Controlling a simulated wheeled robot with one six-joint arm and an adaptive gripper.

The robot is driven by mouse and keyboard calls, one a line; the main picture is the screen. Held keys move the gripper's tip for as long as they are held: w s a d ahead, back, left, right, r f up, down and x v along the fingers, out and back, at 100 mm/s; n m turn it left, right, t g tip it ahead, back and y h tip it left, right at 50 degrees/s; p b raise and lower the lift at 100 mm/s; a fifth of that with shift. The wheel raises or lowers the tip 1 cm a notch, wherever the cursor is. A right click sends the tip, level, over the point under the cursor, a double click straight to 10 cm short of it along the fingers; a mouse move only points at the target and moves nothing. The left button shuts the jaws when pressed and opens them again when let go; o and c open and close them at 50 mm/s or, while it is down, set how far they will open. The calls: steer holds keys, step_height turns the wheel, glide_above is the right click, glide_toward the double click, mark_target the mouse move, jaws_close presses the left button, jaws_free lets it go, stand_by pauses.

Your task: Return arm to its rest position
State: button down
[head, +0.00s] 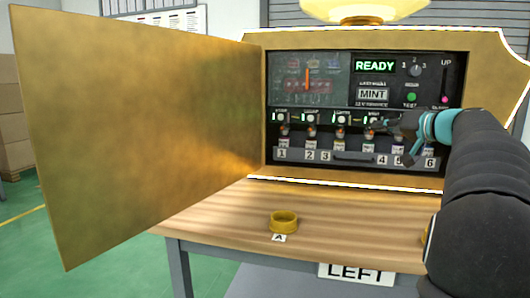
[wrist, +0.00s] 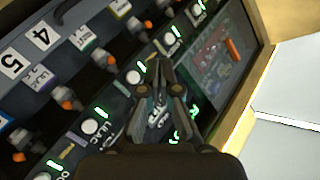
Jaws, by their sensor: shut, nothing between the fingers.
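My gripper (head: 392,127) is at the right part of the machine's dark panel (head: 310,88) in the head view, in front of the row of small nozzles. Its fingers are shut and hold nothing. In the wrist view my gripper (wrist: 160,82) points along the panel, over the lit green indicators and round white buttons. I cannot tell whether it touches the panel. My arm reaches in from the right edge of the head view and hides part of the panel's right end. The display (head: 375,66) reads READY, and a label (head: 373,94) below it reads MINT.
A large gold door (head: 140,130) stands wide open on the left. A yellow ring (head: 284,222) sits on the wooden table (head: 220,215) behind the label A (head: 279,238). A LEFT sign (head: 356,273) hangs at the table's front. Most of the tabletop is clear.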

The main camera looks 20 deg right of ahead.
steer(key=a+f+g+p, duration=0.1)
steer(key=a+f+g, duration=0.2)
steer(key=a, duration=0.8)
steer(key=s+a+f+g+p, duration=0.1)
steer(key=s+a+f, duration=0.2)
steer(key=a, duration=0.3)
steer(key=s+a+f+n+g, duration=0.1)
steer(key=s+a+f+g, duration=0.1)
steer(key=s+a+f, duration=0.2)
steer(key=s+a+f+g+p, duration=0.1)
steer(key=s+a+f+g, duration=0.1)
steer(key=a, duration=0.7)
steer(key=shift+s+a+f+n+h+p, duration=0.2)
steer(key=shift+s+f, duration=0.2)
steer(key=shift+s, duration=0.25)
steer(key=shift+s+a+f+n+h+p, duration=0.1)
steer(key=shift+s+a+f+n, duration=0.1)
steer(key=shift+s+f, duration=0.3)
steer(key=s+a+f+n+g+h+p, duration=0.1)
steer(key=s+a+f, duration=0.1)
steer(key=s+f, duration=0.4)
steer(key=s+a+f+n+g+h+p, duration=0.1)
steer(key=s+a+f+h, duration=0.1)
steer(key=s+f, duration=0.4)
steer(key=s+a, duration=0.1)
steer(key=s, duration=0.3)
steer(key=shift+s+n, duration=0.35)
steer(key=shift+n, duration=0.05)
steer(key=shift+d, duration=0.15)
